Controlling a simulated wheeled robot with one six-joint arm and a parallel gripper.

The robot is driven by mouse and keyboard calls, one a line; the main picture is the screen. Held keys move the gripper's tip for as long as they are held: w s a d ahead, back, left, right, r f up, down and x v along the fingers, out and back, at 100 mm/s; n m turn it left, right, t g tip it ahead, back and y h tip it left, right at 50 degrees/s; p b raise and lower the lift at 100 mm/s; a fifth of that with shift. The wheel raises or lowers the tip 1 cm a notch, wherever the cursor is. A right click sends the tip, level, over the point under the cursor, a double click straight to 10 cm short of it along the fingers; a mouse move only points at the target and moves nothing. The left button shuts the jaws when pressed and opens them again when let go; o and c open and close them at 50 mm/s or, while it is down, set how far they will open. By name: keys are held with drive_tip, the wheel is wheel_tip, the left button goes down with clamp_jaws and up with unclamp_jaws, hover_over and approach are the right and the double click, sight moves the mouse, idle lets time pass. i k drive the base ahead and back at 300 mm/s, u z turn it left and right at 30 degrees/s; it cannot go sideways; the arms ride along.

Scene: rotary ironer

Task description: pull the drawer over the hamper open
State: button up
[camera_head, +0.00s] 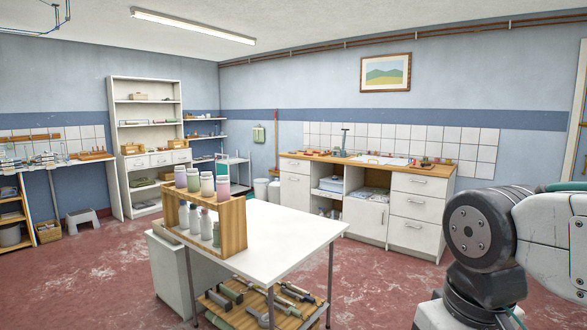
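The white counter unit (345,236) with a wooden top stands along the back wall. My arm shows at the right edge, nearer than the counter. My gripper is out of view.
A white table (290,251) with a wooden bottle rack (233,229) stands in front of the counter, tools on its lower shelf. A tall shelf (115,150) with small drawers is at the back left. Red floor is clear between table and counter.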

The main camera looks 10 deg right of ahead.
sight(298, 166)
drive_tip(key=z, duration=0.85)
drive_tip(key=i, duration=6.8)
drive_tip(key=u, duration=2.05)
drive_tip(key=i, duration=1.85)
drive_tip(key=z, duration=0.05)
